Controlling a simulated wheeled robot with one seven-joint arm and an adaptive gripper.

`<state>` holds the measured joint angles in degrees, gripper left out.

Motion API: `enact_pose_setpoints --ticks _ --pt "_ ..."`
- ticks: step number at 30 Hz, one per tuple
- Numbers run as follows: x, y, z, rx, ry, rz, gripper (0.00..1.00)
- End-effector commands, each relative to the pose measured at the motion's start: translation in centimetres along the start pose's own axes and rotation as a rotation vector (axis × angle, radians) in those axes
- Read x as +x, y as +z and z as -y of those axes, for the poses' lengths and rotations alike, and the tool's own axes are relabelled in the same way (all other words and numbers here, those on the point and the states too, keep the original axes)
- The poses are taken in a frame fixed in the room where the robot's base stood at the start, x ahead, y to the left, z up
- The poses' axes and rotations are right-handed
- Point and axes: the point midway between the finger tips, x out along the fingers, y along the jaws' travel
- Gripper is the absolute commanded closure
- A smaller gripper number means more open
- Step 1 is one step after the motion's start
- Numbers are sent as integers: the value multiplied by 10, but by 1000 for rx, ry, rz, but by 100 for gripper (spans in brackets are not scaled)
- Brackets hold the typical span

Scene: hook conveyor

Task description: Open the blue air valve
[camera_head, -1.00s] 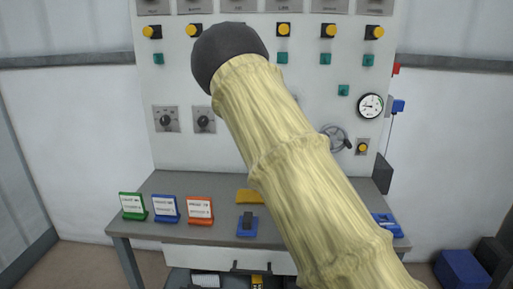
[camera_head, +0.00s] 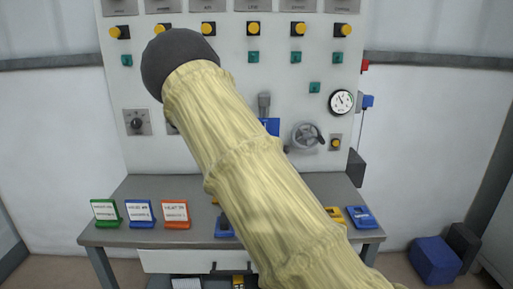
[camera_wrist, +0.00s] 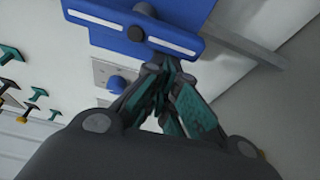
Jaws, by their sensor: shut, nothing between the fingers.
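In the wrist view a blue piece (camera_wrist: 105,22) with white stripes and a dark round hub fills the top. It looks like the blue air valve, but I cannot be sure. A grey bar (camera_wrist: 245,45) runs from it to the right. My gripper (camera_wrist: 163,70) is shut and empty, its fingertips just below the blue piece; I cannot tell whether they touch it. In the head view a small blue part (camera_head: 271,126) shows below a grey fitting (camera_head: 264,104) on the panel, partly behind my arm. My gripper is hidden there.
The panel has a grey handwheel (camera_head: 306,136), a gauge (camera_head: 341,102) and yellow buttons. A blue box (camera_head: 368,101) sits at its right edge. Green, blue and orange signs (camera_head: 175,214) stand on the grey table (camera_head: 205,238). A blue-knobbed plate (camera_wrist: 117,83) lies near my fingers.

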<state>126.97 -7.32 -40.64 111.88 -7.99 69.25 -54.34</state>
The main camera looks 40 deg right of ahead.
Motion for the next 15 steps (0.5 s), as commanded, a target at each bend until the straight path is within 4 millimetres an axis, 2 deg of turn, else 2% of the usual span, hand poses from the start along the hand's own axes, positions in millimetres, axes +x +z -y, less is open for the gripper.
enact_pose_setpoints --ticks 8,15 --pt "6 -36 -1 -3 0 -5 100" --pt "-37 -31 0 -1 -1 0 100"
